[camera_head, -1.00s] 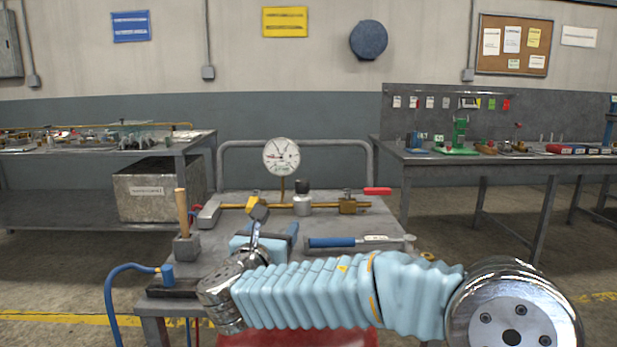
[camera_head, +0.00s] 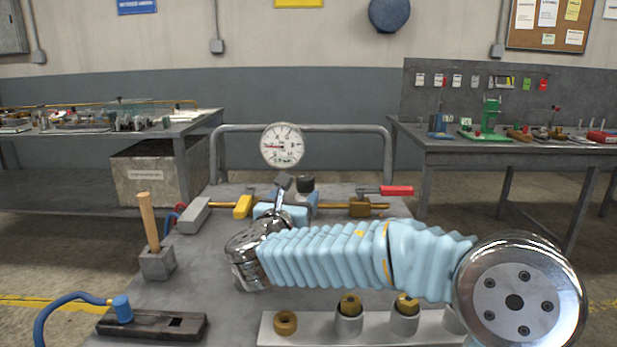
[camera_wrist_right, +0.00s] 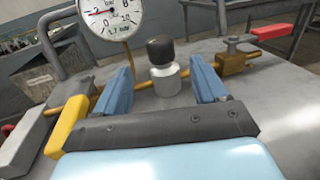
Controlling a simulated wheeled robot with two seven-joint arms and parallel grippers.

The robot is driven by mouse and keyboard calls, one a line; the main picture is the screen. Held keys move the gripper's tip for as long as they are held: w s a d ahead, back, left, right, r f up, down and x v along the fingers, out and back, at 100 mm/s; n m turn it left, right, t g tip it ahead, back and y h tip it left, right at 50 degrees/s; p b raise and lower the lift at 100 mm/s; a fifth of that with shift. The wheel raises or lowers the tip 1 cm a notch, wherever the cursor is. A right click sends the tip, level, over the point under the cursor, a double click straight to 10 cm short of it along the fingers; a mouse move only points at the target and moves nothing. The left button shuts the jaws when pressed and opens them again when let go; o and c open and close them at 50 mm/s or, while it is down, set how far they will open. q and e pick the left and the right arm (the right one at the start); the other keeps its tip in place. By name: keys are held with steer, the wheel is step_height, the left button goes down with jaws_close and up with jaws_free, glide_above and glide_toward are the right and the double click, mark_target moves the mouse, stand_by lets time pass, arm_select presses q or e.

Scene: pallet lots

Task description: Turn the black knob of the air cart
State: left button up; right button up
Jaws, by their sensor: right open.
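The black knob (camera_head: 306,184) stands upright on a silver body on the brass pipe of the air cart (camera_head: 215,265). In the right wrist view the knob (camera_wrist_right: 161,49) and its silver body (camera_wrist_right: 166,80) show between and beyond the blue fingers. My right gripper (camera_head: 287,207) is open and points at the knob, apart from it. In the right wrist view its two fingers (camera_wrist_right: 163,80) stand wide, with nothing between their pads that I can see touching. A round gauge (camera_head: 283,146) stands behind the knob. My left gripper does not show.
A yellow lever (camera_head: 243,206) is left of the knob and a red-handled valve (camera_head: 396,190) is right. A wooden-handled tool (camera_head: 149,221) stands in a grey block. A rack with brass fittings (camera_head: 285,322) lies in front. A rail (camera_head: 390,160) runs behind the cart.

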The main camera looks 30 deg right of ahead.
mark_target(307, 179)
steer(key=p+x, duration=0.1)
steer(key=x, duration=1)
steer(key=shift+d+p, duration=0.1)
steer(key=shift+p, duration=0.25)
